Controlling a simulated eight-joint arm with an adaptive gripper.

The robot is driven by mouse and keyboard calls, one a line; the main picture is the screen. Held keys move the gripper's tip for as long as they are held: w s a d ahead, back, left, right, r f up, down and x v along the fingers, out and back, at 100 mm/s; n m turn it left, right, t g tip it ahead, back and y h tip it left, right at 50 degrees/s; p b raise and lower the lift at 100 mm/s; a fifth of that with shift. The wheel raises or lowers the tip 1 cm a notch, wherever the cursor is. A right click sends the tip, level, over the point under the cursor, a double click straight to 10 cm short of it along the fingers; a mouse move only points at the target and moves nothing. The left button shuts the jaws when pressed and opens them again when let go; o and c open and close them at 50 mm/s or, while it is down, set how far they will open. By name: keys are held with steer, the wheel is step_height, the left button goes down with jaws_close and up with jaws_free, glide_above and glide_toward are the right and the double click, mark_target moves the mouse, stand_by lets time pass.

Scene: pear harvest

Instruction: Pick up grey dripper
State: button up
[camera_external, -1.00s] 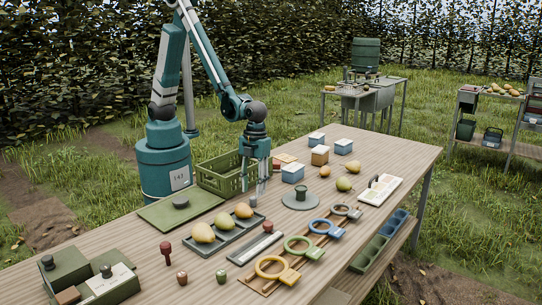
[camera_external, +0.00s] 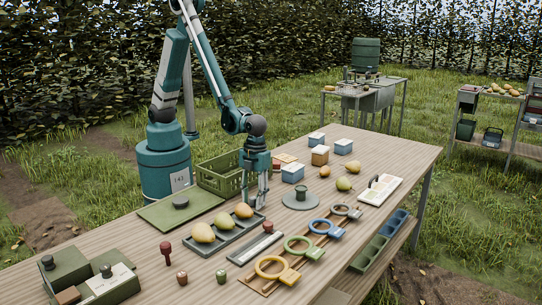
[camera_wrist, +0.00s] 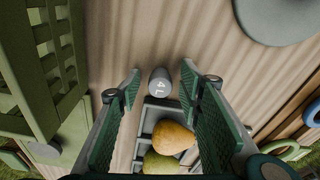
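The grey dripper (camera_wrist: 160,83) is a small grey cylinder marked "4 L". In the wrist view it stands on the wooden table, just beyond the end of the grey pear tray (camera_wrist: 150,118). My gripper (camera_wrist: 160,80) is open, with one fingertip to each side of the dripper and a visible gap on both sides. In the external view my gripper (camera_external: 256,204) points down low over the table at the tray's far end. The dripper is hard to make out there between the fingers.
Pears (camera_external: 202,233) lie in the tray close to my fingers. A green crate (camera_external: 218,178) stands behind and left. Coloured rings (camera_external: 271,267) lie on a rack in front.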

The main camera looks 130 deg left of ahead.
mark_target(253, 197)
stand_by(0.4)
steer(key=c, duration=0.8)
steer(key=shift+r, duration=0.15)
steer(key=shift+r+p, duration=0.95)
steer(key=shift+r, duration=3.9)
